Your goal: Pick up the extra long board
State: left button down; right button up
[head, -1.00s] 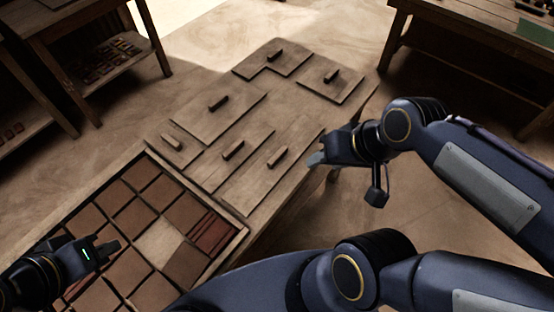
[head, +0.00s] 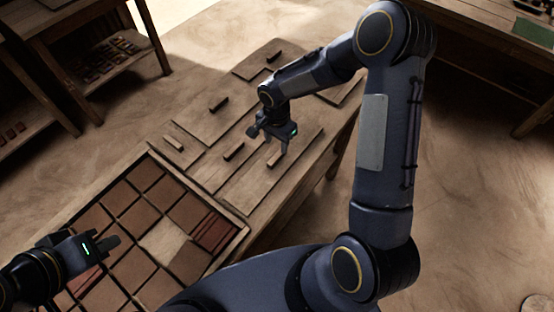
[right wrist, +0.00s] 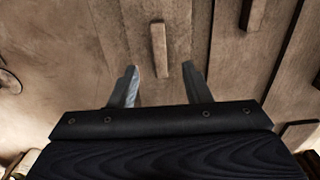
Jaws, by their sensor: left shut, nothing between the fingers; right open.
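Several flat wooden boards, each with a bar handle, lie on the low table. A long board (head: 252,187) lies along the table's near right edge, and its handle (head: 273,160) is just below my right gripper (head: 277,147). In the right wrist view the handle (right wrist: 158,50) lies ahead of the open fingers (right wrist: 160,86), lined up with the gap between them and not gripped. Labels do not show, so I cannot be sure which board is the extra long one. My left gripper (head: 112,242) is shut and empty over the tile tray (head: 150,158).
My right arm covers part of the far boards. Open floor lies right of the table.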

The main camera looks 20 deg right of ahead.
aim_at(277, 155)
notch_tip(277, 155, down, 7)
jog(key=shift+d+f+b, duration=0.1)
jog(key=shift+d+b, duration=0.05)
jog(key=shift+b, duration=0.85)
grip_shut()
